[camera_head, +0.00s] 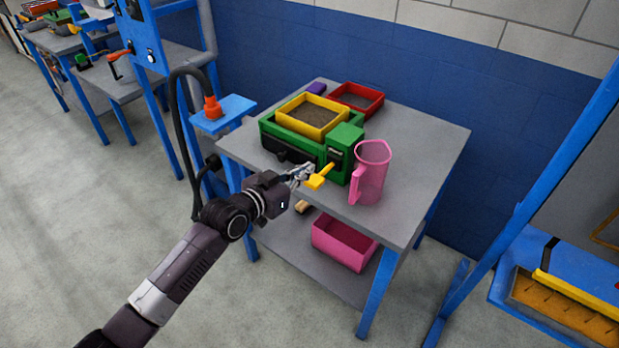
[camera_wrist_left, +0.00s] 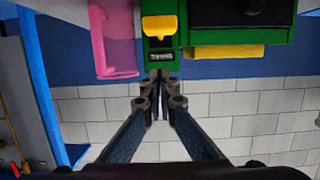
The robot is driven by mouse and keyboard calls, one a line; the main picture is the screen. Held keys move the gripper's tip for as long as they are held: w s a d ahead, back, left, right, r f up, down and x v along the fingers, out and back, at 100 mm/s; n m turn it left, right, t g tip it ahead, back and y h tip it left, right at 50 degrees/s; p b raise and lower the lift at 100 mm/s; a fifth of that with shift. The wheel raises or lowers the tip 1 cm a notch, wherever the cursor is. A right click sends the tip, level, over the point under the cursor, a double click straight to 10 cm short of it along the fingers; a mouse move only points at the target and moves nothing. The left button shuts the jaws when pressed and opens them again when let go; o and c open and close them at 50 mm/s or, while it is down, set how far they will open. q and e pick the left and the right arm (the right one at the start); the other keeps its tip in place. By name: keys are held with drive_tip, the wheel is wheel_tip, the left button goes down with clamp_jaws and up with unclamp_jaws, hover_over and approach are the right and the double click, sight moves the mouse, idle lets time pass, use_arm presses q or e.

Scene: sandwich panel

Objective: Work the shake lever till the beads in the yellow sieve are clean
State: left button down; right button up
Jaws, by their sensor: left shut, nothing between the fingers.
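The yellow sieve (camera_head: 298,129) holds grey-brown material and sits on the green shaker (camera_head: 345,137) on the grey table. Whether its beads are clean cannot be told at this size. The yellow shake lever (camera_head: 321,178) sticks out from the shaker's front, below a small display. My left gripper (camera_head: 308,172) is shut and empty, close beside the lever; contact cannot be told. In the left wrist view, which appears upside down, the lever (camera_wrist_left: 160,28) is beyond the shut fingertips (camera_wrist_left: 158,77), with a visible gap in the picture. My right gripper is not in view.
A pink jug (camera_head: 374,172) stands right of the lever. A red sieve (camera_head: 377,104) and a purple block (camera_head: 316,88) are behind the yellow sieve. A pink bin (camera_head: 345,247) is on the lower shelf. A blue stand (camera_head: 235,106) is left of the table. The table's right side is clear.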

use_arm(q)
drive_tip(key=shift+w+d+f, duration=0.2)
drive_tip(key=shift+w+f, duration=0.05)
drive_tip(key=shift+f, duration=0.5)
drive_tip(key=shift+w+d+f, duration=0.15)
drive_tip(key=shift+w+f, duration=0.15)
drive_tip(key=shift+f, duration=0.5)
drive_tip(key=shift+w+d+f, duration=0.2)
drive_tip(key=shift+w+f, duration=0.05)
drive_tip(key=shift+f, duration=0.5)
drive_tip(key=shift+s+a+f+t+h+b, duration=0.2)
drive_tip(key=shift+f+b, duration=0.35)
drive_tip(key=shift+b, duration=0.95)
drive_tip(key=shift+d+f+t+h+b, duration=0.1)
drive_tip(key=shift+f+t+b, duration=0.35)
drive_tip(key=shift+b, duration=1.05)
wheel_tip(320, 180, up, 4)
drive_tip(key=f+p, duration=0.1)
drive_tip(key=p, duration=0.2)
drive_tip(key=b, duration=0.2)
approach(310, 185)
drive_tip(key=shift+s+a+r, duration=0.25)
drive_tip(key=shift+s+r, duration=0.1)
drive_tip(key=shift+r, duration=0.15)
drive_tip(key=shift+s+a+r, duration=0.25)
drive_tip(key=shift+s+r, duration=0.05)
drive_tip(key=shift+r, duration=0.25)
